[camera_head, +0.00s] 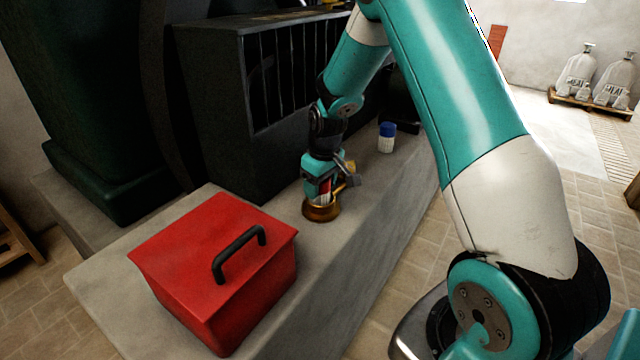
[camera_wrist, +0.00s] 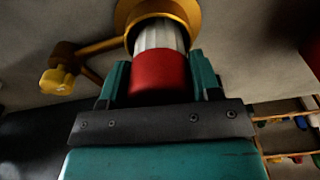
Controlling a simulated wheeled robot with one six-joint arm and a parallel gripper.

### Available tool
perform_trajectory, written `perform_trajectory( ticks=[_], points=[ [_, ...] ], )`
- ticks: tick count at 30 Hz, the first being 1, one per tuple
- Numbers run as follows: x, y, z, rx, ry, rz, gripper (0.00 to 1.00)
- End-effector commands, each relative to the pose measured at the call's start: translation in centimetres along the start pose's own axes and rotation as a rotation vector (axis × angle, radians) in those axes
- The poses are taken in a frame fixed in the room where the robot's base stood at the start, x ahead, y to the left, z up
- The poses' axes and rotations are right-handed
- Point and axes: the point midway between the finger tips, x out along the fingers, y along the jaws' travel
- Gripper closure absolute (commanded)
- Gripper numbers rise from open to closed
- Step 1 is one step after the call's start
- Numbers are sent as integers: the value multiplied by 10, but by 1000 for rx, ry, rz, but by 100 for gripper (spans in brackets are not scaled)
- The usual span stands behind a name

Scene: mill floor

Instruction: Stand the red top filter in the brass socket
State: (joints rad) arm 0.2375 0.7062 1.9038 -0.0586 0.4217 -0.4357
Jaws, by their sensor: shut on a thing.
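The red top filter (camera_wrist: 158,76) has a red cap and a white ribbed body. My gripper (camera_head: 322,192) is shut on its red part, with a teal finger on either side in the wrist view (camera_wrist: 160,85). The brass socket (camera_head: 321,212) stands on the concrete ledge. In the wrist view, the filter's white end is at the mouth of the brass socket (camera_wrist: 124,14) and appears to reach inside its ring. How deep it sits is hidden. In the head view, my gripper is right above the socket and covers most of the filter.
A red box with a black handle (camera_head: 215,265) stands on the near ledge. A blue-capped white filter (camera_head: 386,138) stands farther back. A brass arm with a yellow knob (camera_wrist: 57,82) is beside the socket. A dark slatted housing (camera_head: 225,110) rises close to the left.

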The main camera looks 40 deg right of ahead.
Motion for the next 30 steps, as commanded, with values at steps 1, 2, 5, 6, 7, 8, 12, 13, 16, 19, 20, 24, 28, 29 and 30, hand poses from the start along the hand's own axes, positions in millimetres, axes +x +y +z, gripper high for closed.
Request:
perform_trajectory(
  ticks=[1, 2, 5, 6, 7, 8, 12, 13, 16, 19, 20, 24, 28, 29, 30],
  points=[
    [3, 0, 0, 0, 0, 0, 69],
    [2, 0, 0, 0, 0, 0, 38],
    [2, 0, 0, 0, 0, 0, 17],
    [2, 0, 0, 0, 0, 0, 17],
    [2, 0, 0, 0, 0, 0, 17],
    [2, 0, 0, 0, 0, 0, 17],
    [1, 0, 0, 0, 0, 0, 17],
    [0, 0, 0, 0, 0, 0, 17],
    [-6, 0, -1, 0, 2, 1, 17],
    [-22, 0, -1, 0, 4, 2, 17],
    [-28, 0, -1, 0, 4, 2, 17],
    [-61, 1, -1, 0, 6, 3, 17],
    [-88, 1, -1, 1, 4, 2, 17],
    [-94, 1, -1, 1, 4, 2, 17],
    [-100, 1, -1, 1, 3, 2, 17]
  ],
)
